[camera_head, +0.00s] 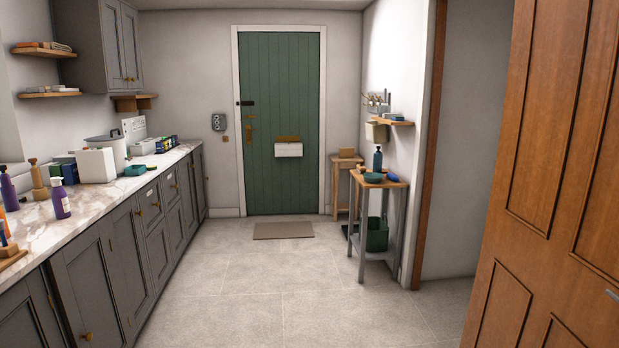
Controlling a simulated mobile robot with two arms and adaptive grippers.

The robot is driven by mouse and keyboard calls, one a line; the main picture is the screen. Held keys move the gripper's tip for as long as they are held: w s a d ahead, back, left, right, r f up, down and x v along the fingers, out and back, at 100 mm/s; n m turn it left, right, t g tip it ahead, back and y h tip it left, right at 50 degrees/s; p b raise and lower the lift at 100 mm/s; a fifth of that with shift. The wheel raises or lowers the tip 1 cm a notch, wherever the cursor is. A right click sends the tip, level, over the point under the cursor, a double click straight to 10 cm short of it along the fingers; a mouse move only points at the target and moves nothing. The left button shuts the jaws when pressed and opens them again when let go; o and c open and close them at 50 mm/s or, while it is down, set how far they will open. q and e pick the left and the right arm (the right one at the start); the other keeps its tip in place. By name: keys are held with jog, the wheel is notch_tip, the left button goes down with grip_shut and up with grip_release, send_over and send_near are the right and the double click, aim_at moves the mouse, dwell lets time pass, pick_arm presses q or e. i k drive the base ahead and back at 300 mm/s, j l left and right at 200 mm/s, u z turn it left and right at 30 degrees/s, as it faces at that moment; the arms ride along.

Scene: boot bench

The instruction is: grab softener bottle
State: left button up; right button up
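Several bottles are in view, and I cannot tell from here which is the softener bottle. A purple bottle with a white top (61,200) stands upright on the marble counter at the left. A darker purple bottle (8,190) stands nearer the left edge, beside a tan bottle-shaped item (39,181). An orange item is partly cut off at the left edge. A dark blue-green bottle (377,159) stands on the small bench table at the right. Neither of my grippers is in view.
The marble counter (95,200) runs along the left above grey cabinets. White boxes and a canister stand farther back on it. The tiled floor (235,290) is clear up to the doormat (283,230) and green door. A brown panelled door (550,180) fills the right side.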

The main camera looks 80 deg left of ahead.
aim_at(59, 196)
jog(key=u, duration=3.95)
jog(key=i+l+u, duration=0.1)
jog(key=i+l, duration=0.7)
jog(key=i, duration=0.2)
jog(key=i+l, duration=0.9)
jog(key=i+j+u, duration=0.05)
jog(key=i, duration=0.05)
